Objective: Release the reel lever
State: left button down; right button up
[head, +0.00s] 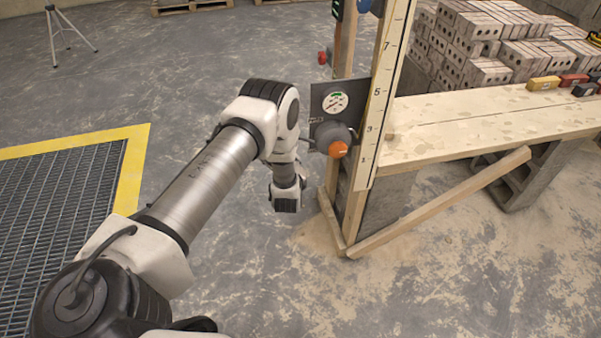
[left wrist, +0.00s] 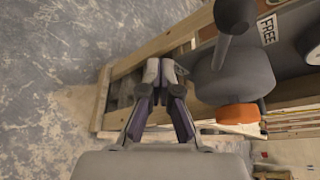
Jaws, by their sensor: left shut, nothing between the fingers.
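The reel (head: 334,136) is a dark grey round body with an orange part (head: 338,150), mounted on a dark panel (head: 318,100) on the wooden post. In the left wrist view the reel (left wrist: 232,80) is close, at right of centre, with its dark lever (left wrist: 228,45) ending in a round knob (left wrist: 236,14) at the top. A label reading FREE (left wrist: 267,28) is beside the lever. My left gripper (left wrist: 162,70) is shut and empty, to the left of the reel and apart from the lever in the picture. Its fingers are not clear in the head view. My right gripper is not in view.
A round gauge (head: 335,102) sits above the reel. A tall numbered board (head: 384,85) stands beside it. A plank bench (head: 450,125) and a diagonal brace (head: 450,198) are at right, with stacked bricks (head: 485,45) behind.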

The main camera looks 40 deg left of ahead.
pick_arm(q)
jog(key=s+d+r, duration=0.4)
jog(key=s+d, duration=0.2)
jog(key=shift+d, duration=0.25)
jog(key=shift+s+r, duration=0.1)
jog(key=s+d+f+n+g+h, duration=0.3)
jog(key=s+d+f, duration=0.2)
jog(key=s, duration=0.4)
jog(key=s+d+f+n+g+h, duration=0.3)
jog(key=s+d+f+g, duration=0.15)
jog(key=s, duration=0.45)
jog(key=s+d+n+g+h, duration=0.1)
jog(key=s+d+n+g, duration=0.1)
jog(key=s+n, duration=0.5)
jog(key=s+d+n+g, duration=0.2)
jog(key=s+n+g, duration=0.1)
jog(key=s+n, duration=0.4)
jog(key=shift+d+f+n+h, duration=0.2)
jog(key=shift+d+n+h, duration=0.1)
jog(key=shift+h, duration=0.1)
